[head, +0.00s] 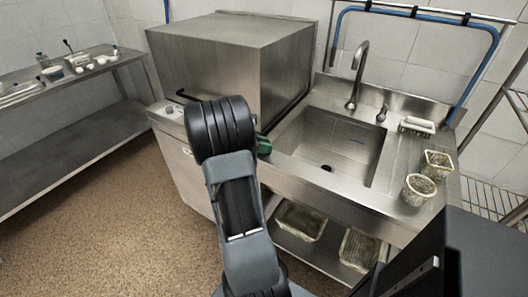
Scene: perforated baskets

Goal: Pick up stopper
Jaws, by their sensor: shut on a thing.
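My arm's black wrist rises in the middle of the head view, in front of the counter between the steel box machine and the sink. My gripper is hidden behind this wrist, so its fingers and anything between them do not show. A small dark green piece (264,146) sticks out at the right of the wrist, over the counter's left end. I cannot tell whether it is part of my gripper or a separate thing. I cannot make out a stopper anywhere.
A tall faucet (358,75) stands behind the sink. Two perforated baskets (419,189) (437,164) sit on the right counter, with a white-topped holder (417,125) behind. Trays (301,220) lie on the lower shelf. A side table (70,75) with small items stands left. The left floor is clear.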

